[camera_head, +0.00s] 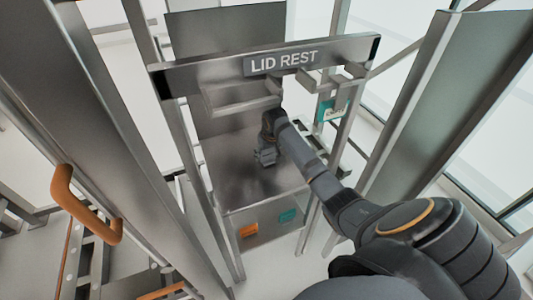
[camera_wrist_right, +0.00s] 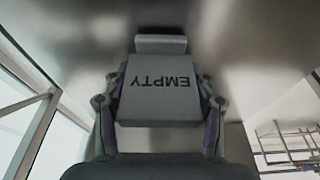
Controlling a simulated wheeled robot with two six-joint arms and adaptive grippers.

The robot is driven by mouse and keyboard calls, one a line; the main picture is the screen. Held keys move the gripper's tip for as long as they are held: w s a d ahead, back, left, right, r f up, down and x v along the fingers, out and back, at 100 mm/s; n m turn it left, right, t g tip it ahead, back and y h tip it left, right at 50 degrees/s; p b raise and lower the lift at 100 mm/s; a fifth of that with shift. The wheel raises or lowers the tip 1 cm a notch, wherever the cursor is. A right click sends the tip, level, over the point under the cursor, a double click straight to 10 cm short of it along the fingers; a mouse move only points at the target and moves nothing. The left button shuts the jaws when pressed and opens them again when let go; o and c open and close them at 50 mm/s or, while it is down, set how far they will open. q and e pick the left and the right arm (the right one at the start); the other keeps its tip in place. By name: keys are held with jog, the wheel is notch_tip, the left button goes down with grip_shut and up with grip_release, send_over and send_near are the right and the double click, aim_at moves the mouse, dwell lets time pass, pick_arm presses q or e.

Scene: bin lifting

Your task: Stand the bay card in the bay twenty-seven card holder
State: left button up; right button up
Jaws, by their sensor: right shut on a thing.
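The bay card (camera_wrist_right: 160,100) is a pale grey plate marked EMPTY, and the word reads upside down in the right wrist view. My right gripper (camera_head: 266,158) is shut on it, one finger at each side edge. In the head view the gripper is in front of the metal back panel, above a flat metal top (camera_head: 235,190); the card cannot be made out there. A pale grey block (camera_wrist_right: 160,44) lies just beyond the card's far edge; I cannot tell whether it is the card holder or part of the card. No bay number is readable. My left gripper is not in view.
A crossbar labelled LID REST (camera_head: 283,61) with metal brackets spans above my right gripper. A teal-and-white tag (camera_head: 333,110) hangs at its right. Metal uprights stand on both sides. Orange (camera_head: 249,230) and teal (camera_head: 288,215) labels mark the front below. An orange handle (camera_head: 85,205) is at left.

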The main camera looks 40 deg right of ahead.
jog(key=shift+f, duration=0.25)
jog(key=o, duration=1.2)
jog(key=shift+f, duration=0.1)
